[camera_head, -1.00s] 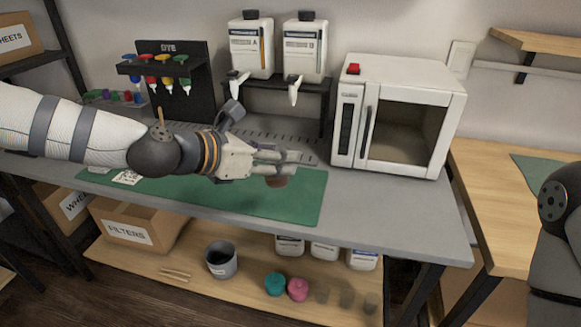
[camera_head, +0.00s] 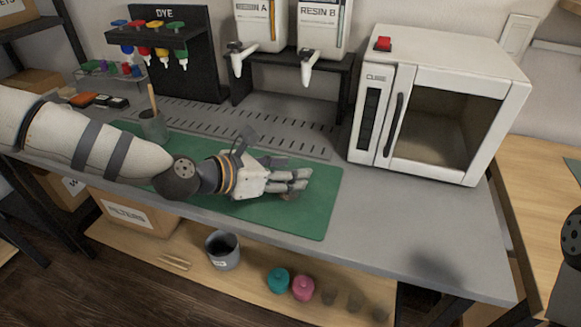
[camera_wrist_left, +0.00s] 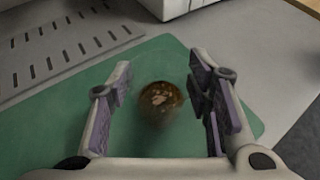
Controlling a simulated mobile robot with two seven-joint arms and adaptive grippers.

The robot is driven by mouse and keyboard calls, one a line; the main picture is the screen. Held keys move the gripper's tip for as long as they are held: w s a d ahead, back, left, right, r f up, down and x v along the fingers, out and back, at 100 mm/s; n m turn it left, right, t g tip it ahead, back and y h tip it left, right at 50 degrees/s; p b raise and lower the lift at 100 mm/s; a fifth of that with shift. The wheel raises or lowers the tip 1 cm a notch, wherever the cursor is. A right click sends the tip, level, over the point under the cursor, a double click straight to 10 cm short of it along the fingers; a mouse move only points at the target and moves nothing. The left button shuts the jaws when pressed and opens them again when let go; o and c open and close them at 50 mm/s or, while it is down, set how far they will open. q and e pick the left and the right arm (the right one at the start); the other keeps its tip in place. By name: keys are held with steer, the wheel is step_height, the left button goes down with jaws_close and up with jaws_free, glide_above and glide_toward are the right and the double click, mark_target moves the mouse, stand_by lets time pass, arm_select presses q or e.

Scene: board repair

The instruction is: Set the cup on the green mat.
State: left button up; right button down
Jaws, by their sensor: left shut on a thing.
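The cup (camera_head: 291,195) is clear, with brown contents at its bottom. It shows just under my left gripper's fingers (camera_head: 301,180), which hide most of it. In the left wrist view the cup (camera_wrist_left: 160,98) sits between the two finger pads of my left gripper (camera_wrist_left: 162,82), which is shut on it. The green mat (camera_head: 318,215) lies on the grey bench, and the cup is over its right part. I cannot tell whether the cup's base touches the mat. My right gripper is out of view.
A grey cup with a wooden stick (camera_head: 153,124) stands behind my left arm. A white oven (camera_head: 440,105) stands to the right of the mat. Resin dispensers (camera_head: 323,25) and a dye rack (camera_head: 160,45) stand at the back. The bench's front right (camera_head: 400,220) is clear.

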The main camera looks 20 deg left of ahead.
arm_select(q)
steer(key=shift+w+r, duration=0.1)
steer(key=shift+w, duration=0.15)
steer(key=shift+f, duration=0.2)
steer(key=o, duration=1.3)
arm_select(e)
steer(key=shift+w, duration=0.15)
